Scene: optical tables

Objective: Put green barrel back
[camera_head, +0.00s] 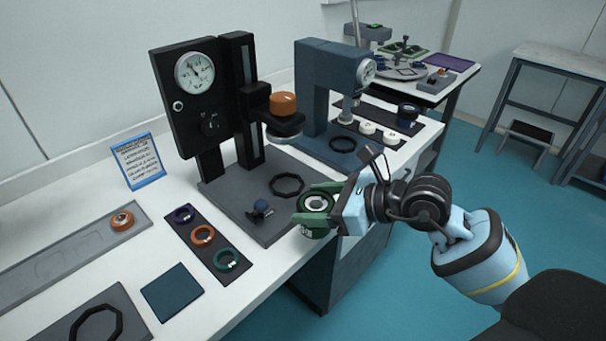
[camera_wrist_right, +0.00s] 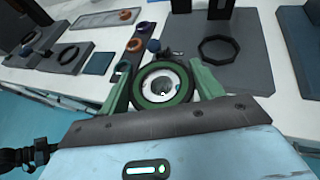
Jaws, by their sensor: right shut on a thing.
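The green barrel (camera_head: 316,203) is a dark round piece with a green ring and a pale centre. My right gripper (camera_head: 318,201) is shut on it and holds it near the front edge of the table, beside the grey base plate of the black gauge stand. In the right wrist view the barrel (camera_wrist_right: 163,84) sits between the two green fingers, its open top facing the camera. A dark strip (camera_head: 212,241) to the left carries a purple ring (camera_head: 184,214), an orange ring (camera_head: 203,234) and a teal-green ring (camera_head: 227,259). My left gripper is not in view.
The black gauge stand (camera_head: 177,105) holds an orange-topped part (camera_head: 284,103); its base (camera_head: 232,196) bears a black octagonal ring (camera_head: 287,185) and a small blue part (camera_head: 260,210). A blue-grey press (camera_head: 318,85) stands behind. A blue sign (camera_head: 138,161) and teal pad (camera_head: 172,291) are left.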

